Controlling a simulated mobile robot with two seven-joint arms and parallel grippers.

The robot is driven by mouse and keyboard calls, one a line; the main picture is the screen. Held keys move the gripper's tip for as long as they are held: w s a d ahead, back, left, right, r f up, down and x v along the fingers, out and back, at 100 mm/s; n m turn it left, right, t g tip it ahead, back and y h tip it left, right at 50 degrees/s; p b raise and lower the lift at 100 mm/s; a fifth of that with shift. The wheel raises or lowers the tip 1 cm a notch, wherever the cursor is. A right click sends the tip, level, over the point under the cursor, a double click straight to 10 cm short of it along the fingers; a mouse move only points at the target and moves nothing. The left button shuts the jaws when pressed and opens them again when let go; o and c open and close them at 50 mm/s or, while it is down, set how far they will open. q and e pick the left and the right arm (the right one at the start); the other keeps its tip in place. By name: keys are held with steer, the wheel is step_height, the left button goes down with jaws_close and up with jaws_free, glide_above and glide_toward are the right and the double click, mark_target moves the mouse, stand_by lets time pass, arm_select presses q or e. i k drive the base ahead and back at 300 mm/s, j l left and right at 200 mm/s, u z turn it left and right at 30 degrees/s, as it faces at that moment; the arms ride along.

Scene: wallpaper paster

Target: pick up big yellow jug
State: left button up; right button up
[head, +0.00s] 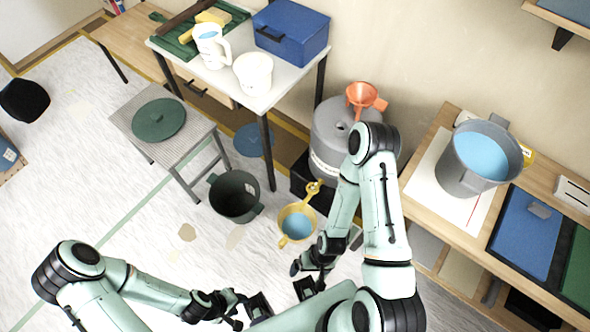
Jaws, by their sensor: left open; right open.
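A yellow jug (297,223) with blue inside stands on the floor near the middle of the head view. Its handle or a yellow tool reaches up and right from its rim; I cannot tell which. My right gripper (300,279) is open, below the jug in the picture and apart from it. My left gripper (248,314) is open at the bottom edge, further from the jug. Neither gripper holds anything that I can see.
A dark green bucket (235,196) stands left of the jug. A grey drum (334,140) with an orange funnel (364,96) is behind it. A shelf unit (424,187) at right bears a grey bucket (478,158). A white table (285,85) and stool (190,150) stand behind left.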

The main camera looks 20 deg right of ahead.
mark_target(296, 226)
steer(key=k+l, duration=0.45)
steer(key=k, duration=0.2)
steer(key=k+l+z, duration=0.1)
steer(key=k+l, duration=0.4)
steer(key=k, duration=0.15)
